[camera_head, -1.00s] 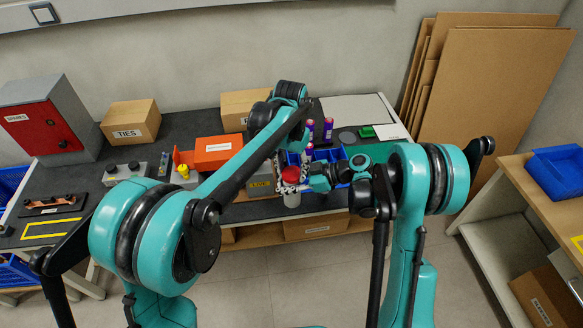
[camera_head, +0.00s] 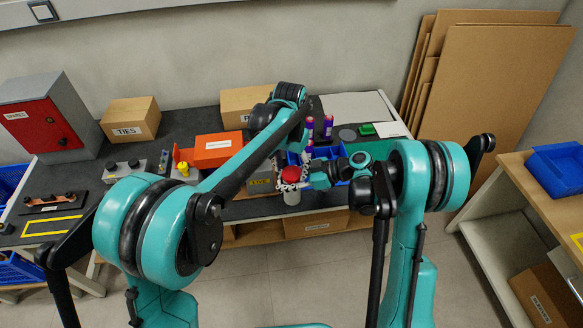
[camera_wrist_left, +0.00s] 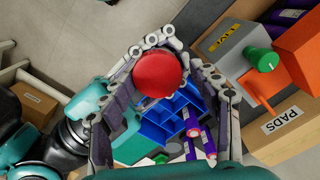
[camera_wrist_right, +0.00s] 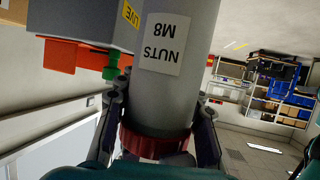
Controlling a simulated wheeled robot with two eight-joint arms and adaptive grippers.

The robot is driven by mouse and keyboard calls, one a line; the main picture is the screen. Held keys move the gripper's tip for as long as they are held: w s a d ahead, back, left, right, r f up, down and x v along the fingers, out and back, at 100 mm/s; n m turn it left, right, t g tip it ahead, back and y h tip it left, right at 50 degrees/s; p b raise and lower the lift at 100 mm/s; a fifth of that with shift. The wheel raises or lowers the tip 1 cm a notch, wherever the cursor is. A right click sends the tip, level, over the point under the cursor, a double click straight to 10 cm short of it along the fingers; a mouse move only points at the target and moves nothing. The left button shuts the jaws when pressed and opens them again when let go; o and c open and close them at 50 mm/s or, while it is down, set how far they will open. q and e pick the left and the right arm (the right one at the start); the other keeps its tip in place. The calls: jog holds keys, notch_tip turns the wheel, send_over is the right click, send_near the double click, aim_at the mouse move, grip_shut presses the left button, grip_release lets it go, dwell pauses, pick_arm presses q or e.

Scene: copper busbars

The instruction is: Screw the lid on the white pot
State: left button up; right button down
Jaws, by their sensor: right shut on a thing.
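The white pot (camera_head: 292,197) stands upright near the front edge of the bench. It shows upside down in the right wrist view, labelled NUTS M8 (camera_wrist_right: 164,58). The red lid (camera_head: 291,174) is at its top; how tightly it sits cannot be told. My right gripper (camera_wrist_right: 160,115) is shut on the pot just below the lid. In the left wrist view the round red lid (camera_wrist_left: 157,73) lies between the spread fingers of my left gripper (camera_wrist_left: 168,90). Whether these fingers touch it is unclear.
A blue divided bin (camera_wrist_left: 165,125) with purple tubes (camera_head: 328,127) stands beside the pot. An orange box (camera_head: 216,151) and a grey box (camera_head: 262,180) are to the left. Cardboard boxes (camera_head: 131,120) stand farther back.

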pick_arm(q)
jog(key=shift+s+d, duration=0.1)
jog(key=shift+s, duration=0.1)
jog(key=shift+w+r, duration=0.1)
jog(key=shift+r, duration=2.2)
jog(key=shift+c, duration=0.5)
jog(key=n, duration=0.3)
jog(key=r+n, duration=0.1)
jog(key=n, duration=0.6)
jog(key=r+n, duration=0.1)
jog(key=n, duration=0.6)
jog(key=r+n, duration=0.1)
jog(key=n, duration=0.7)
jog(key=shift+r, duration=0.3)
